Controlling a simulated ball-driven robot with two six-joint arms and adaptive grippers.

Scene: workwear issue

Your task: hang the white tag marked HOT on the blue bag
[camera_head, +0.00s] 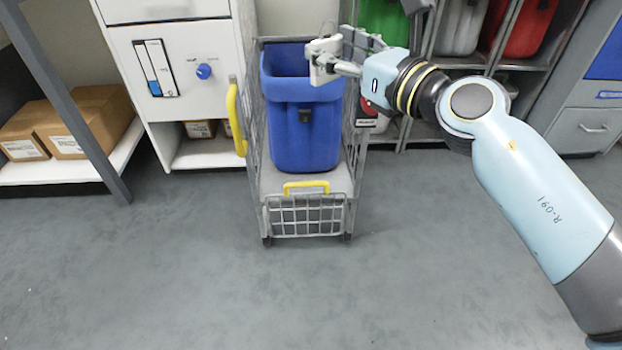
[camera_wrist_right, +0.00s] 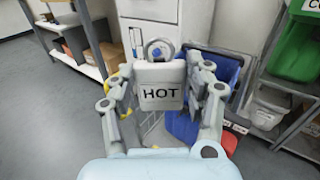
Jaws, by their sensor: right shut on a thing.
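The white tag marked HOT (camera_wrist_right: 160,97) is upright between the fingers of my right gripper (camera_wrist_right: 160,76), its grey ring (camera_wrist_right: 158,49) at the top. In the head view the tag (camera_head: 323,62) overlaps the upper right rim of the blue bag, and my right gripper (camera_head: 338,62) is shut on it. The blue bag (camera_head: 304,138) stands open-topped in a wire cart, with a dark clip-like patch on its front. In the wrist view the bag (camera_wrist_right: 188,127) is behind and right of the tag. I cannot tell whether they touch. My left gripper is not in view.
The grey wire cart (camera_head: 308,215) with yellow handles surrounds the bag. A white cabinet (camera_head: 185,60) with a blue knob stands left behind it. Shelves with green, white and red bins (camera_head: 528,25) stand at the back right. The floor (camera_head: 200,260) in front is clear.

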